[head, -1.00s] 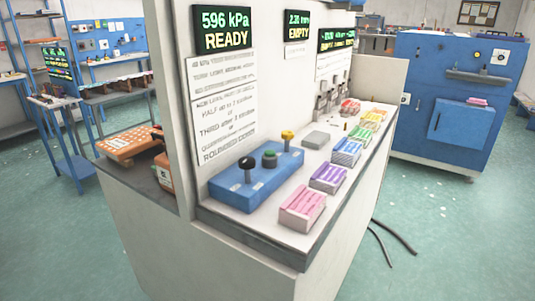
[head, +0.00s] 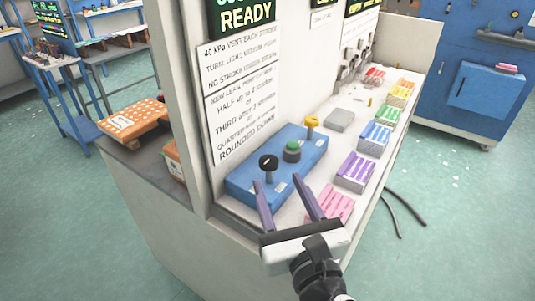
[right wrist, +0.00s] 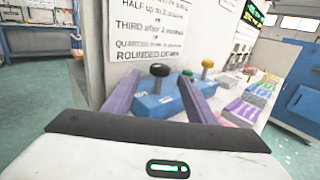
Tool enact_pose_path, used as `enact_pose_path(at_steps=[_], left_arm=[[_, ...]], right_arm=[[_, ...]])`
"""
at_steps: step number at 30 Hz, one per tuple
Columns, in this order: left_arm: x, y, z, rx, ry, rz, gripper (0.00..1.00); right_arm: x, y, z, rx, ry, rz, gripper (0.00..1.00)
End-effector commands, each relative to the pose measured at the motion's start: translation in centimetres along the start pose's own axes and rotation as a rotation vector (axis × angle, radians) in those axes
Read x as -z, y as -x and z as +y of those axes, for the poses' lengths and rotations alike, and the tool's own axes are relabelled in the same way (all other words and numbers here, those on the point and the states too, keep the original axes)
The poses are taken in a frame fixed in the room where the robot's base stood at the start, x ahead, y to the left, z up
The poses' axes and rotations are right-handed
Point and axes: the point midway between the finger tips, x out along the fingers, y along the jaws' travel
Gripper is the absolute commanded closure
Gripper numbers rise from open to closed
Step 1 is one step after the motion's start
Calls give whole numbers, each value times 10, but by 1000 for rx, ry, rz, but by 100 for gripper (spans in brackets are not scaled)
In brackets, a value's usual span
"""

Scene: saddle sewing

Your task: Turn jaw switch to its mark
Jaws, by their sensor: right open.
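A blue control box (head: 238,187) sits on the white bench top. It carries a black-knobbed lever (head: 268,162), a green-topped knob (head: 292,147) and a yellow knob (head: 312,122). I cannot tell from the frames which of them is the jaw switch, and no mark can be made out. My right gripper (head: 283,182) is open and empty, its two purple fingers pointing at the box from the front. In the right wrist view the black lever (right wrist: 160,72) stands between and beyond the fingers (right wrist: 157,97). My left gripper is not in view.
Pink (head: 330,205), purple (head: 356,170) and other coloured blocks line the bench right of the box. A wall panel with printed signs (head: 241,110) rises behind the box. Open green floor lies right of the bench, with a dark cable (head: 405,210).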

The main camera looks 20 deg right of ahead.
Motion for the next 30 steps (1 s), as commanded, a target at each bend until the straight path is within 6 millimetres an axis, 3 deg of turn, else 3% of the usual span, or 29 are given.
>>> enact_pose_path(at_steps=[6,12,18,25,26,30], left_arm=[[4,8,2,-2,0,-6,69],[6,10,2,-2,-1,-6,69],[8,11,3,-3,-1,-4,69],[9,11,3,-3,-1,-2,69],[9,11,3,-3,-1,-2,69],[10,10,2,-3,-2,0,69]], right_arm=[[-3,-43,0,1,5,-5,49],[-2,-73,-1,2,6,-4,49],[-1,-85,0,0,3,-3,49],[-1,-85,0,1,4,-3,49],[-1,-85,0,1,4,-3,51],[-1,-85,0,1,4,-3,74]])
